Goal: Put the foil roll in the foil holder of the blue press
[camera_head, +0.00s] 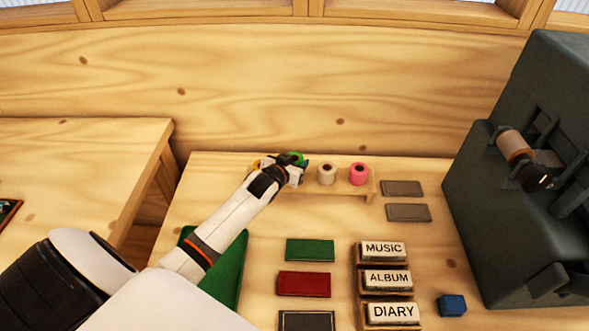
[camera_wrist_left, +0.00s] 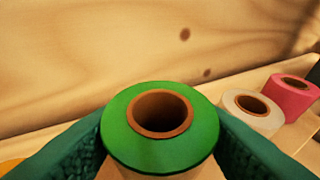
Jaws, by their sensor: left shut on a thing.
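My left gripper (camera_head: 294,172) is at the small wooden rack (camera_head: 345,192) at the back of the table. It is shut on a green foil roll (camera_head: 296,157). In the left wrist view the green roll (camera_wrist_left: 118,130), with a brown core, stands between the two dark teal jaws (camera_wrist_left: 160,150). Whether the roll touches the rack is hidden. The large press (camera_head: 470,205) at the right looks dark grey-green rather than blue. A tan and copper roll (camera_head: 514,145) sits on a bar on its front. My right gripper is not in view.
A cream roll (camera_head: 327,174) and a pink roll (camera_head: 359,174) stand right of my gripper; a yellow one (camera_head: 256,164) is partly hidden left. Labelled blocks (camera_head: 388,279), coloured cards (camera_head: 310,250) and a blue block (camera_head: 452,305) lie in front.

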